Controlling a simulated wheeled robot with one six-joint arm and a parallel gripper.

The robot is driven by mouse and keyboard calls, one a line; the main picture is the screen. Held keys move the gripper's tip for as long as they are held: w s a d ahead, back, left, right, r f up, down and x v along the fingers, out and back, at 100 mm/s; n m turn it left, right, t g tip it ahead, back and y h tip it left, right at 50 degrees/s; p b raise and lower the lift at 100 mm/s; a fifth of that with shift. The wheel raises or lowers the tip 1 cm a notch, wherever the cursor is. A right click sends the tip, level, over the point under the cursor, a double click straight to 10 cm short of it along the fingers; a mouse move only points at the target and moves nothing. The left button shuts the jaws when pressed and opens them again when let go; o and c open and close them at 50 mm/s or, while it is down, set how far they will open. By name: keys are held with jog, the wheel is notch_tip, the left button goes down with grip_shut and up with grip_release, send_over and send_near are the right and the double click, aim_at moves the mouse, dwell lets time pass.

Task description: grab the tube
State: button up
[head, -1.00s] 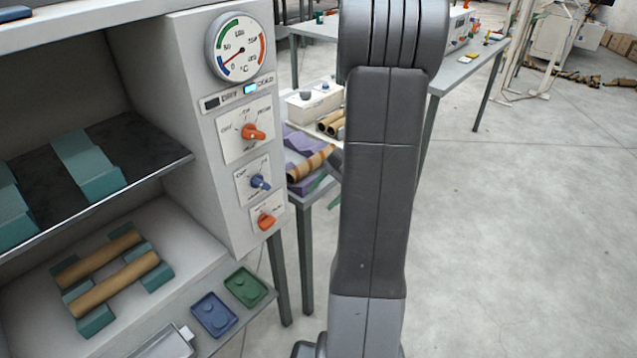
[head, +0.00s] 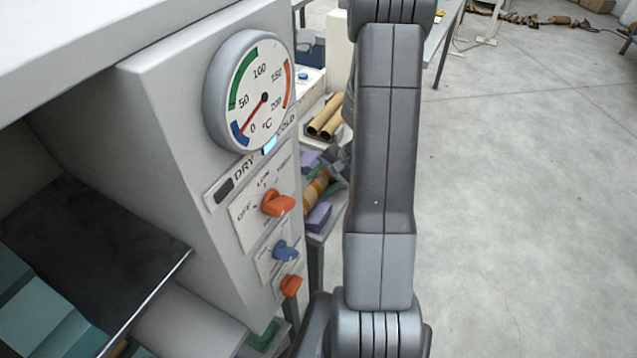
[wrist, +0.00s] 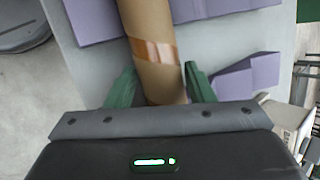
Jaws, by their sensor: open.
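A brown cardboard tube (wrist: 146,25) with a shiny orange band runs down the middle of the wrist view. It lies on purple rests, and its near end is at my gripper. My gripper (wrist: 158,76) is open, with one green finger on each side of the tube; I cannot tell if either touches it. In the head view the tube (head: 316,188) shows partly, behind the cabinet edge, with dark parts of my gripper beside it.
Purple rests (wrist: 246,78) stand on a grey table (wrist: 215,55). Two other brown tubes (head: 326,114) lie farther back. A cabinet with a dial (head: 262,98) and knobs fills the left. Open floor (head: 520,200) lies to the right.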

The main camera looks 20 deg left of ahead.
jog(key=c, duration=0.6)
